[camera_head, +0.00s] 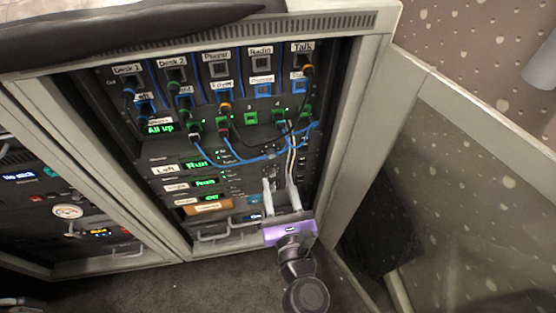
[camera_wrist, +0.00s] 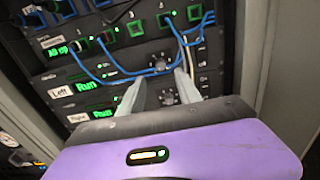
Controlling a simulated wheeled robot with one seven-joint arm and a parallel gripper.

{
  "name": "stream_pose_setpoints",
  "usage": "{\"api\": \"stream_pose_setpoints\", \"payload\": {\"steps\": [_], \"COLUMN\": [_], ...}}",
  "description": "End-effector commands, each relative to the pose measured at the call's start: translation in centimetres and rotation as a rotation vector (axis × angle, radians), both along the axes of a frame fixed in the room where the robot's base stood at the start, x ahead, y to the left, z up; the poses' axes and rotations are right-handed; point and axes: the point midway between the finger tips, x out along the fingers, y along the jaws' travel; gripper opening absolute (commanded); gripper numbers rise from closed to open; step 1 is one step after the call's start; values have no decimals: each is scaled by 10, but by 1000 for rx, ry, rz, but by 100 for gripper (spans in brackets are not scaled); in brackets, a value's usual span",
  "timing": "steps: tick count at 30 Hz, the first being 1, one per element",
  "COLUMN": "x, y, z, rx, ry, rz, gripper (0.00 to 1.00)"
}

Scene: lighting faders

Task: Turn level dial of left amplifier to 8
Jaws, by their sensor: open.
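The left amplifier (camera_wrist: 115,78) is a dark rack unit with a "Left" label and a green "Run" display. Its round dark level dial (camera_wrist: 158,64) shows in the wrist view, just beyond my fingertips; its pointer is too small to read. The left amplifier also shows in the head view, with its "Left" label (camera_head: 165,170). My gripper (camera_wrist: 160,77) is open and empty, its two grey fingers pointing at the rack. In the head view my gripper (camera_head: 279,182) is before the rack's right part, hiding some of the lower panel.
The right amplifier's dial (camera_wrist: 168,97) lies below, visible between my fingers. Blue cables (camera_head: 240,160) hang across the patch panel above and close to the left amplifier. An open rack door (camera_head: 480,130) stands to the right. Drawer handles sit low on the rack.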

Motion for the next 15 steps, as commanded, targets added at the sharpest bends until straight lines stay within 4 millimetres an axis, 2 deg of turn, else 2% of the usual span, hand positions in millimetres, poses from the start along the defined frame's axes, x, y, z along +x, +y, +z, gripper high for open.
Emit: {"api": "stream_pose_setpoints", "payload": {"steps": [5, 15], "x": [12, 58], "y": [3, 16], "z": [0, 0], "rx": [-16, -14], "ry": [-6, -6], "rz": [-1, 0], "gripper": [41, 41]}}
